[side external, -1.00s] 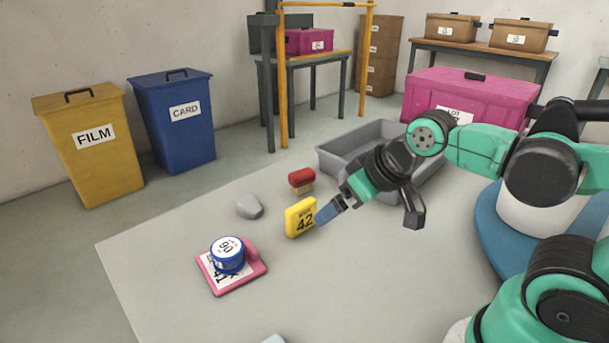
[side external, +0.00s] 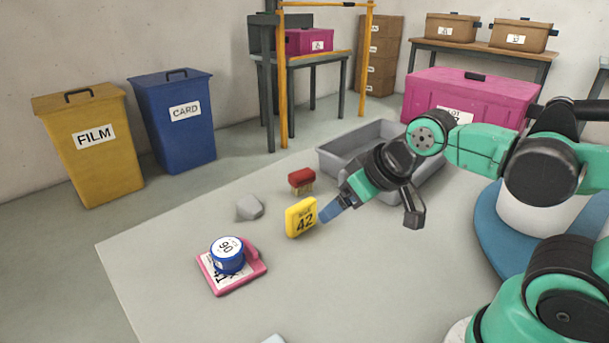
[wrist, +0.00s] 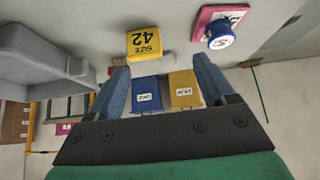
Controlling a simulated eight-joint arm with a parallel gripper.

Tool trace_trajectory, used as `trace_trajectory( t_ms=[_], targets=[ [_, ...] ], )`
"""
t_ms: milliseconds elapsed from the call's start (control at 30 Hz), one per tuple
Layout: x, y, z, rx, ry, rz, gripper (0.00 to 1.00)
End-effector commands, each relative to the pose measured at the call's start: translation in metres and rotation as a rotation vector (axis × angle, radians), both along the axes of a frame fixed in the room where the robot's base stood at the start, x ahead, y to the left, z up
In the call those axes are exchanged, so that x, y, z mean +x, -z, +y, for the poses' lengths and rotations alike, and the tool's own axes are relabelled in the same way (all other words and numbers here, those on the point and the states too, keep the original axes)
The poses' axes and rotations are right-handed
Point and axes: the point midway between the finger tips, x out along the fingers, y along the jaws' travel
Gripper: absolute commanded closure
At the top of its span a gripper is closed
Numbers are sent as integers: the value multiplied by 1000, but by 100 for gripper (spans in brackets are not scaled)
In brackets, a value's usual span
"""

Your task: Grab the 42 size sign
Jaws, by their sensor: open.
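The yellow size 42 sign (side external: 301,217) stands upright on the grey table, its black "42" facing the side camera. It also shows in the wrist view (wrist: 144,42), upside down to the room, beyond my fingertips and left of the middle. My gripper (side external: 326,217) is just right of the sign in the side view, its blue fingers low over the table. In the wrist view, the two fingers (wrist: 160,72) are spread apart with nothing between them. Whether a finger touches the sign, I cannot tell.
A red-topped brush (side external: 301,178) and a grey stone-like lump (side external: 249,207) lie behind the sign. A pink sign (side external: 250,277) lies at the front left with a blue round tin (side external: 228,254) on it. A grey bin (side external: 332,166) stands behind my gripper. The front table is mostly clear.

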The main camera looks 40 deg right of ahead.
Motion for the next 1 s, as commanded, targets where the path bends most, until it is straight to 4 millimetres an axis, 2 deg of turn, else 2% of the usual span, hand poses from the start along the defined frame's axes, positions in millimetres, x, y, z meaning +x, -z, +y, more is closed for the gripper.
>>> trace_trajectory(
  t_ms=[167,267,567,800,1000],
  targets=[
    [3,-1,0,32,29,17,24],
    [10,-3,-2,124,114,66,24],
    [61,0,-14,630,539,348,24],
    [102,20,-39,1023,819,603,24],
    [119,48,-70,1304,973,826,24]
  ],
)
